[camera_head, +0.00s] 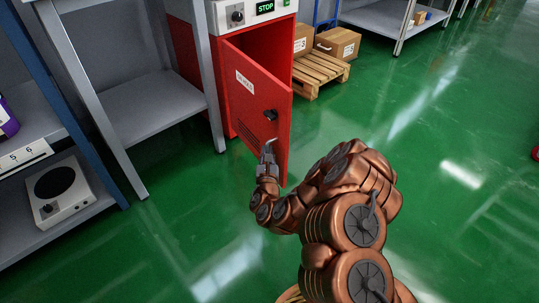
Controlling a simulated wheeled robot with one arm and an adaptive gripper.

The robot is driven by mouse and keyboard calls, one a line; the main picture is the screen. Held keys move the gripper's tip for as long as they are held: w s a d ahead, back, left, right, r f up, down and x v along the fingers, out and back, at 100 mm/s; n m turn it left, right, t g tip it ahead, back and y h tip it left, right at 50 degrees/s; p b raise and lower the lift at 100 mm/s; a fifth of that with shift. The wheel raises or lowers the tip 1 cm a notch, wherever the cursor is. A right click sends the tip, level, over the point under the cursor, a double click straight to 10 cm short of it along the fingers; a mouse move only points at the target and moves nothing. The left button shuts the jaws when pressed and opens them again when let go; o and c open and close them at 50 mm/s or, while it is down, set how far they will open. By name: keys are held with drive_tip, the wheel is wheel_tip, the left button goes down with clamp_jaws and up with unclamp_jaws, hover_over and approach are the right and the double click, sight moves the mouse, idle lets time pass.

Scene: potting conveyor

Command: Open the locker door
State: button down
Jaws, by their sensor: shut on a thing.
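The red locker (227,88) stands at the upper middle, under a panel with a knob and a green STOP display. Its red door (252,95) is swung partly open, with a white label, vent slots and a dark handle or lock (271,115). Part of the locker's inside shows above the door. My gripper (269,147) is shut at the door's lower part, just below the handle, at the vents. What exactly lies between its fingers is too small to see, but it appears to be shut on the door.
Grey shelves (150,100) stand left of the locker, with a white hotplate-like device (62,195) on a low shelf. A wooden pallet (318,72) with cardboard boxes (338,43) stands behind the door.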

idle(0.3)
drive_tip(key=c, duration=1.2)
unclamp_jaws()
